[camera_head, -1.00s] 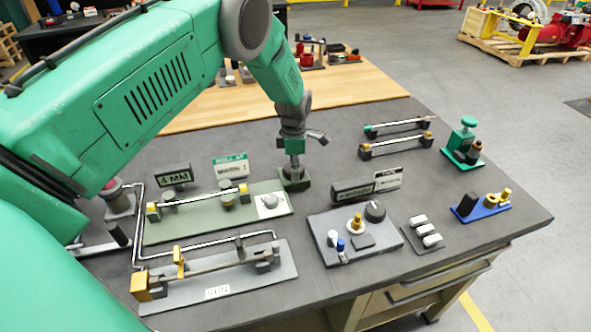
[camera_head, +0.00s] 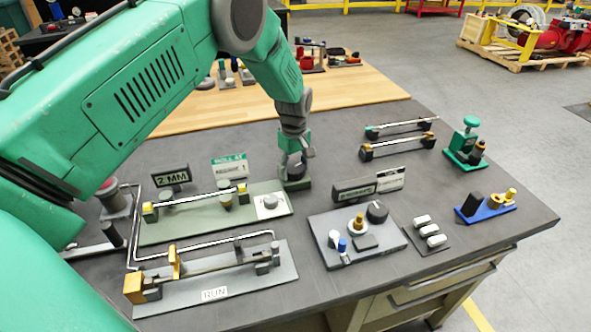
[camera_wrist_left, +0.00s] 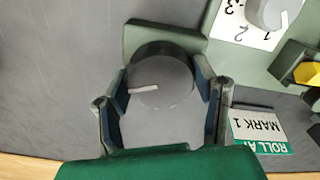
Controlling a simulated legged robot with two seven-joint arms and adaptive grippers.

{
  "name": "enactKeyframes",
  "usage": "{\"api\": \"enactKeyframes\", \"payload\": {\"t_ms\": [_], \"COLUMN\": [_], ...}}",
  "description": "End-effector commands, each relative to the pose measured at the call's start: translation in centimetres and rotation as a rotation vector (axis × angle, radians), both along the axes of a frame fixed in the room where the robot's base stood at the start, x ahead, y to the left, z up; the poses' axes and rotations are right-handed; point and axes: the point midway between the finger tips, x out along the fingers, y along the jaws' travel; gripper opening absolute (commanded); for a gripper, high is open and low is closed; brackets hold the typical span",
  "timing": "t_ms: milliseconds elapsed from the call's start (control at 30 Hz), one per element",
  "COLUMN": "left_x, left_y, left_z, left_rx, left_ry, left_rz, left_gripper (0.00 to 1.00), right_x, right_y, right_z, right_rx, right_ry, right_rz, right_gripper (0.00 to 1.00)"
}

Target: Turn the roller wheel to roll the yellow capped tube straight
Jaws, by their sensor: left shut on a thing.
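The yellow capped tube (camera_head: 196,202) lies across supports on the green plate (camera_head: 180,230), a yellow cap at each end. One yellow cap (camera_wrist_left: 306,73) shows at the right edge of the wrist view. The roller wheel (camera_wrist_left: 160,75) is a dark round knob with a pale pointer line, on a dark green block (camera_head: 296,184) at the plate's far right corner. My left gripper (camera_wrist_left: 162,103) is shut on the wheel, a finger on either side. It also shows in the head view (camera_head: 292,160), hiding most of the wheel. My right gripper is out of view.
A small display (camera_head: 171,177) reads 2 MM. A card (camera_head: 229,166) reads ROLL AT, MARK 1. A numbered dial (camera_head: 270,202) sits at the plate's right. A grey RUN fixture (camera_head: 215,294) lies in front; a control panel (camera_head: 358,236) stands right.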

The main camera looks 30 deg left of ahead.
Motion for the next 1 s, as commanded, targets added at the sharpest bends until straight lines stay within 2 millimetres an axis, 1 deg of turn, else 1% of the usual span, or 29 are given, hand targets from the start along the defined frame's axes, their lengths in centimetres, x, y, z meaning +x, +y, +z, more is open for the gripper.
{"api": "enactKeyframes", "payload": {"t_ms": [33,1000], "left_x": [0.05,0.48], "left_y": [0.23,0.15], "left_z": [-0.03,0.26], "left_rx": [0.002,0.004], "left_ry": [-0.002,-0.009], "left_rz": [-0.043,-0.964], "left_gripper": [0.24,0.24], "right_x": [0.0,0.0], "right_y": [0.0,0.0], "right_z": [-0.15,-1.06], "right_rx": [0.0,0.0], "right_ry": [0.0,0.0], "right_rz": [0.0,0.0], "right_gripper": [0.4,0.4]}}
